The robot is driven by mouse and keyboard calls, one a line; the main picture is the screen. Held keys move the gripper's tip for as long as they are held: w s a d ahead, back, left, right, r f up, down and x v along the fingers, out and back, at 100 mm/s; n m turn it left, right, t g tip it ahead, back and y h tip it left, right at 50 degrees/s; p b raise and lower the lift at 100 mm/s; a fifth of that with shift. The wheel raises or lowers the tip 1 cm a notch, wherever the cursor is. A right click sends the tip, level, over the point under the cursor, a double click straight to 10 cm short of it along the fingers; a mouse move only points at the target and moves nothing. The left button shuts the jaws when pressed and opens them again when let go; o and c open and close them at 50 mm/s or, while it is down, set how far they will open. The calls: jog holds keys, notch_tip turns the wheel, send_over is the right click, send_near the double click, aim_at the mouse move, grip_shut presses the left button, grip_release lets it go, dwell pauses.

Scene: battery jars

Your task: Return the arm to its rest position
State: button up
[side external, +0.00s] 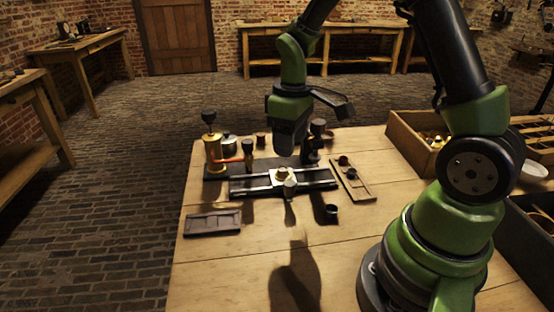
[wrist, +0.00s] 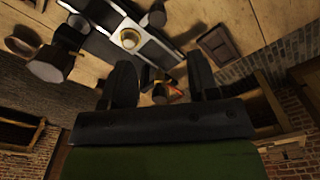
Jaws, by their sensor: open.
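My gripper (side external: 285,150) hangs above the back part of the wooden table, over the dark apparatus with the rails (side external: 262,186). In the wrist view my gripper (wrist: 162,72) shows two dark fingers spread apart with nothing held between them. A pale round brass-coloured piece (side external: 283,174) sits on the middle of the rails. It also shows in the wrist view (wrist: 129,38), beyond the fingers. My arm reaches over from the right side of the table.
A brass vessel with a dark top (side external: 213,150) stands at the table's back left. A small dark tray (side external: 213,223) lies at the left edge, and a wooden tray with dark pieces (side external: 354,184) lies right of the rails. A wooden box (side external: 402,135) stands at the right. The front left table is clear.

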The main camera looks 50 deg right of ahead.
jog(key=s+a+r+m+t+y, duration=0.1)
jog(key=s+a+r+m+t, duration=0.2)
jog(key=s+r, duration=0.4)
jog(key=s+a+r+m+t+y, duration=0.1)
jog(key=s+a+r+m+t, duration=0.2)
jog(key=s+a+r, duration=0.3)
notch_tip(320, 180, up, 3)
jog(key=shift+s+a+f+t, duration=0.15)
jog(key=shift+s+t, duration=0.35)
jog(key=shift+s, duration=0.2)
